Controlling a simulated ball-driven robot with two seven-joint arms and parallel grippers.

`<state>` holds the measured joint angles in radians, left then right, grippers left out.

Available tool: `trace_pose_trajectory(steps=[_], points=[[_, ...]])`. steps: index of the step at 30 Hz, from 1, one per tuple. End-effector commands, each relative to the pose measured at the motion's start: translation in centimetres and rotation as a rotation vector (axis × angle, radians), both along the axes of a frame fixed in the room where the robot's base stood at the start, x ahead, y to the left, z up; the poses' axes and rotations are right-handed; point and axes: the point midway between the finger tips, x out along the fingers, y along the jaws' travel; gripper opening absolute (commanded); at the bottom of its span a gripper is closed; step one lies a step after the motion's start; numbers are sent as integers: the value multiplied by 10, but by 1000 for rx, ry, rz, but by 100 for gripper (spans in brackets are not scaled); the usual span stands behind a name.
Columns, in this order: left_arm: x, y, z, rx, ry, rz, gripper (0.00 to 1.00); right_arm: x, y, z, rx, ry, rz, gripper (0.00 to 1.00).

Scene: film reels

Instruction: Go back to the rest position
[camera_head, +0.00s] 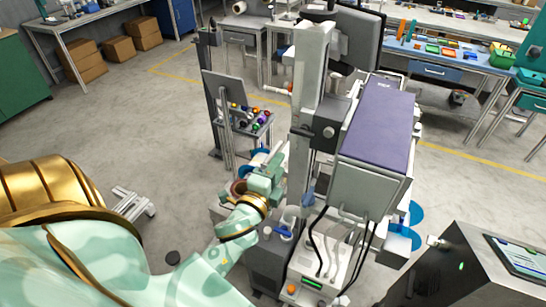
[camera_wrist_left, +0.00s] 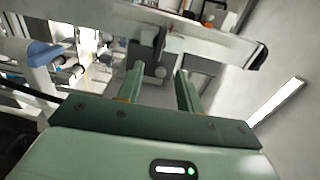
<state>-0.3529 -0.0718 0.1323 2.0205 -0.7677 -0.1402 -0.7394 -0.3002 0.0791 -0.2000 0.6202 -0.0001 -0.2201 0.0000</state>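My left arm, pale green with gold bands, reaches from the lower left in the head view. My left gripper (camera_head: 270,168) is beside a tall grey machine (camera_head: 312,95) with a purple-topped box (camera_head: 380,120). In the left wrist view the two green fingers of the left gripper (camera_wrist_left: 160,82) stand apart, with a gap between them and nothing seen held. Grey machine parts (camera_wrist_left: 205,42) show beyond the fingertips. How close the fingertips are to them is hard to tell. My right gripper is in neither view.
A small cart (camera_head: 245,128) with colourful items stands behind the gripper. Blue discs (camera_head: 416,214) show at the machine's right side. A dark cabinet with a screen (camera_head: 515,255) is at the lower right. Cardboard boxes (camera_head: 85,62) lie at the upper left. Open floor (camera_head: 120,125) lies left of the machine.

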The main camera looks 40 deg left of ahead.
Motion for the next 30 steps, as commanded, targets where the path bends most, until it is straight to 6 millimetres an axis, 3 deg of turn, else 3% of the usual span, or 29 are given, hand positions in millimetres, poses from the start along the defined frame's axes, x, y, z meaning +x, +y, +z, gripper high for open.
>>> trace_pose_trajectory(steps=[3,7,26,28,30], points=[[-16,-4,-2,1,1,0,36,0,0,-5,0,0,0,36],[-24,-6,0,1,0,0,36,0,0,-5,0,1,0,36],[-25,-6,0,-47,-10,1,36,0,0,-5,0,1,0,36],[-25,-7,-22,-183,11,5,36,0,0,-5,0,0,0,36],[-29,-14,-65,-327,75,9,36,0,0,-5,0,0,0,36]])
